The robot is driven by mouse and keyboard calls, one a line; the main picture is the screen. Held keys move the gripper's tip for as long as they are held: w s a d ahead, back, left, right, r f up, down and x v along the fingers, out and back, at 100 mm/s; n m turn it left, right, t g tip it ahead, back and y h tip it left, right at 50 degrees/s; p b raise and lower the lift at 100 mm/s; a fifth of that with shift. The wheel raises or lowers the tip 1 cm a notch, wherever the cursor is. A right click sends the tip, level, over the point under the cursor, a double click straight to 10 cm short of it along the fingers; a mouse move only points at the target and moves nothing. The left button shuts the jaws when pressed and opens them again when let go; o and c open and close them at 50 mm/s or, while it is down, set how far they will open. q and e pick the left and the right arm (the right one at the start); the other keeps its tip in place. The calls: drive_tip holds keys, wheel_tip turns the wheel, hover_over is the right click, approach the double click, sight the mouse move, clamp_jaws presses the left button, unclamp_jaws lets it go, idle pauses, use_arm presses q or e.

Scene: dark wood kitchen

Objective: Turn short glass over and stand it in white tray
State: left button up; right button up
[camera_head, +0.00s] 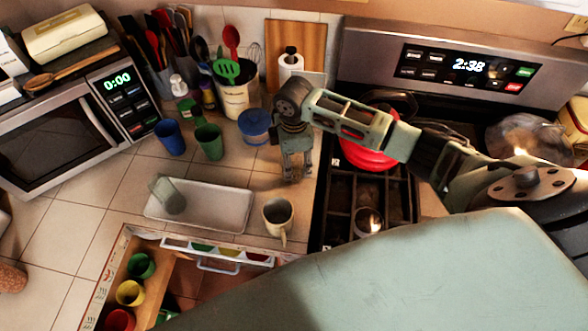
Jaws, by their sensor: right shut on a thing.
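A clear greenish glass (167,194) stands in the left end of the white tray (228,214) on the tiled counter. I cannot tell which end of it is up. My right gripper (297,179) hangs fingers down over the counter, right of the tray and behind a beige mug (278,214). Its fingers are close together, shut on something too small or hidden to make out. It is well apart from the glass. My left gripper is not in view.
Blue (170,138) and green (209,142) cups and a blue-lidded tub (255,127) stand behind the tray. An open drawer (155,285) with coloured cups is in front. The stove (385,200) is at right. The microwave (62,133) is at left.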

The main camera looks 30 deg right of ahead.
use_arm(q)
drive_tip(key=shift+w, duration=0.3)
use_arm(e)
drive_tip(key=shift+c, duration=1.2)
drive_tip(key=shift+w+r, duration=0.1)
